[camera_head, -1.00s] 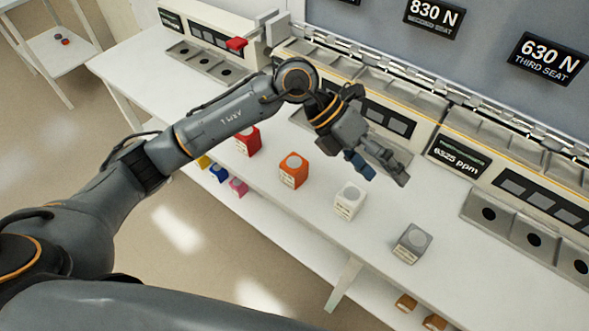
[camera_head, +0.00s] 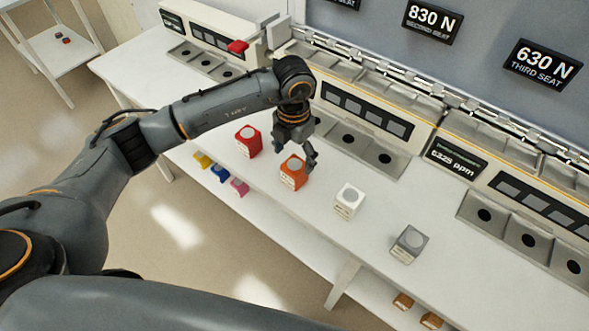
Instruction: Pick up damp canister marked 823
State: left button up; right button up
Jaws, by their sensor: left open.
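A row of box-shaped canisters with round lids stands on the white bench: a red one (camera_head: 249,140), an orange one (camera_head: 292,173), a white one (camera_head: 349,201) and a grey one (camera_head: 409,244). Their labels are too small to read, so I cannot tell which is marked 823. My left gripper (camera_head: 298,153) is open, pointing down just behind and above the orange canister, and a finger overlaps its upper edge in the picture. I cannot tell whether they touch. My right gripper is not in view.
Stations with round holes (camera_head: 348,139) line the back of the bench (camera_head: 440,285), below a panel with force signs (camera_head: 542,64). Small yellow, blue and pink blocks (camera_head: 219,173) lie on a lower shelf, brown ones (camera_head: 402,300) further right. A side table (camera_head: 70,50) stands far left.

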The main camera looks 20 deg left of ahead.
aim_at(294, 165)
pick_arm(q)
jog(key=shift+f+p, duration=0.25)
jog(key=shift+p, duration=0.05)
notch_tip(294, 165, down, 4)
jog(key=shift+w+r+p, duration=0.15)
jog(key=shift+p, duration=0.8)
jog(key=shift+f, duration=0.55)
jog(key=c, duration=1.3)
